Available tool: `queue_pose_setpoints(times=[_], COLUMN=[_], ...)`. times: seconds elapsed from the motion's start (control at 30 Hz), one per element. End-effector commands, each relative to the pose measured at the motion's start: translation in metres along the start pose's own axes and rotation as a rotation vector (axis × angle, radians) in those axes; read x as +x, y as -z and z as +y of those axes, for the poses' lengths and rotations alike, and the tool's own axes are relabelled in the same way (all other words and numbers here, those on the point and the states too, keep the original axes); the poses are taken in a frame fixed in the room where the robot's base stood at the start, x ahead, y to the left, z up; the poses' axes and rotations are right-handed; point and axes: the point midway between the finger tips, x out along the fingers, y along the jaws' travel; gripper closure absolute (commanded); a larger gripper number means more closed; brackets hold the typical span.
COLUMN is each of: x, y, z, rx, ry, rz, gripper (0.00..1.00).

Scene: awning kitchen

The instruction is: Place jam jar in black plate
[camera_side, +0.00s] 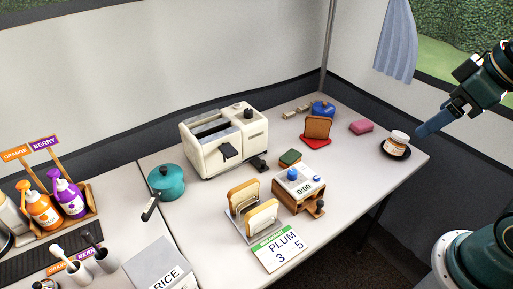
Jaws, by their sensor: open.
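The jam jar (398,141), with a white lid and a pale label, stands upright on the black plate (384,151) near the right end of the table. The plate's dark rim shows around the jar's base. My gripper (424,130) is to the right of the jar, pointing down and left, with blue fingers. It is open and appears apart from the jar. The gap between the fingers is hard to make out from this side.
A pink sponge (361,127), toast on a red plate (317,129) and a blue container (322,108) sit left of the jar. A timer box (299,187), bread rack (253,212) and cream toaster (224,139) stand farther left. Bare tabletop (364,175) lies in front of the plate.

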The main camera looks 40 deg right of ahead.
Motion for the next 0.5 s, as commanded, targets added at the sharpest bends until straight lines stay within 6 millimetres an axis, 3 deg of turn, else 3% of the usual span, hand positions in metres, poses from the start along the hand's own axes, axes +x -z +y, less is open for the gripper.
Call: queue_pose_setpoints(times=[0.2, 0.5], x=[-0.004, -0.004], y=[-0.019, -0.021], z=[-0.011, -0.012], rx=[0.089, 0.103], ry=[0.017, 0.02], rz=[0.032, 0.033], gripper=[0.14, 0.14])
